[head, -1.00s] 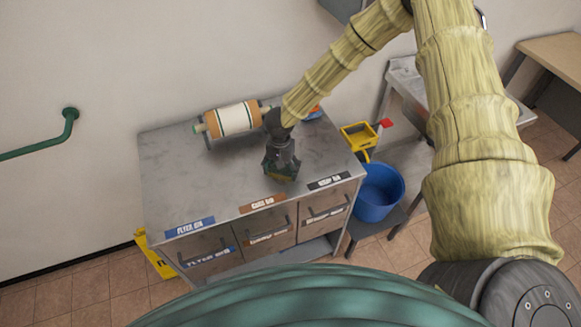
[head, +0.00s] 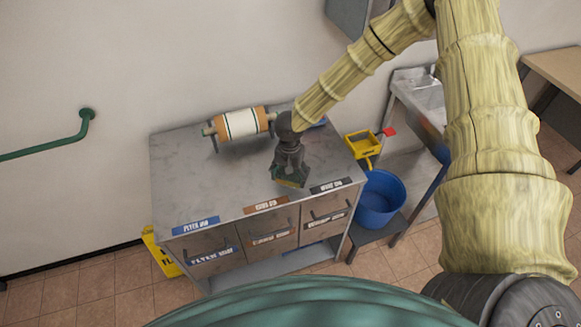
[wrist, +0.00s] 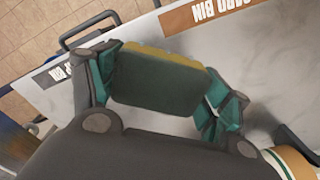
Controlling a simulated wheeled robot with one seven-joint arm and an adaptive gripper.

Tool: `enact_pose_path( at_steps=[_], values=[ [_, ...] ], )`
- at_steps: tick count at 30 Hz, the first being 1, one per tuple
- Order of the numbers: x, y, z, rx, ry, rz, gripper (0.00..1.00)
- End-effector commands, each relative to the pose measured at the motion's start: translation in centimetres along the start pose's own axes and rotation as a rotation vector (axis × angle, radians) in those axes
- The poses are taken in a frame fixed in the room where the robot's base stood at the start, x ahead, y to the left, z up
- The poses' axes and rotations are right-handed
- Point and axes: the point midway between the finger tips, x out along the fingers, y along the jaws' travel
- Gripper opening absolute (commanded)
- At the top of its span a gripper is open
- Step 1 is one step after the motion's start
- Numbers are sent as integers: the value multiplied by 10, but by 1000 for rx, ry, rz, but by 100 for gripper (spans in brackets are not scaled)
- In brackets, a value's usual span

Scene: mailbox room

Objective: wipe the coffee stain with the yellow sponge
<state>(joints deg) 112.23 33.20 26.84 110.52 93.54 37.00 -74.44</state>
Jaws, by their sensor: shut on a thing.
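My gripper (head: 291,180) is over the front part of the grey metal cabinet top (head: 190,165), behind the card and right-hand bin labels. In the wrist view my gripper (wrist: 165,90) has its green-padded fingers shut on the sponge (wrist: 158,80) from both sides. The sponge shows a dark green face and a yellow strip along one edge. In the head view only a small yellow-green part of the sponge (head: 290,183) shows below the fingers. I cannot tell whether it touches the top. I cannot make out the coffee stain in either view.
A paper roll on a holder (head: 243,124) stands at the back of the cabinet top. A blue object (head: 319,122) is partly hidden behind my arm. A blue bucket (head: 380,196) and yellow wringer (head: 361,145) are to the right. The left part of the top is clear.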

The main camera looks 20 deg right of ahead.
Motion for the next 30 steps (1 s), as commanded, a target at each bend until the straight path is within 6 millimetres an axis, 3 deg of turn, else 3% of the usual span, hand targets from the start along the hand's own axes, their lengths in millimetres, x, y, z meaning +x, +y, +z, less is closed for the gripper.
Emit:
enact_pose_path(
  at_steps=[12, 30],
  values=[
    [-33, 3, -1, 5, 0, -1, 47],
    [-34, 3, -1, 3, -1, 0, 47]
  ],
)
